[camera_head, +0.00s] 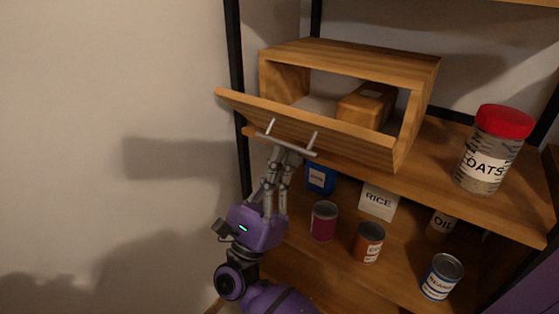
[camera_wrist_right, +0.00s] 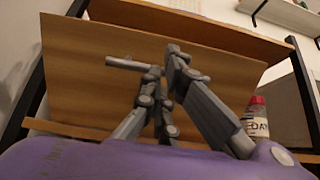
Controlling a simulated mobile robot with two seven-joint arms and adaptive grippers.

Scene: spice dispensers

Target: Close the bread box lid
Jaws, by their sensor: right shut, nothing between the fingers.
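The wooden bread box (camera_head: 350,60) stands on the upper shelf, with a loaf-shaped brown item (camera_head: 366,104) inside. Its lid (camera_head: 310,124) is open, hinged at the bottom and tilted outward toward me. The lid has a light metal bar handle (camera_head: 287,144) on its outer face. My right gripper (camera_head: 285,152) is shut and empty, with its fingertips at the handle from below. In the right wrist view the lid (camera_wrist_right: 90,85) fills the middle, and the fingers (camera_wrist_right: 163,68) overlap the handle (camera_wrist_right: 130,64); contact is unclear. My left gripper is not in view.
A red-capped oats jar (camera_head: 488,150) stands right of the box on the upper shelf (camera_head: 450,190). The lower shelf holds a rice box (camera_head: 379,202), a blue package (camera_head: 320,178) and several cans (camera_head: 441,277). A black shelf post (camera_head: 238,90) stands at the left.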

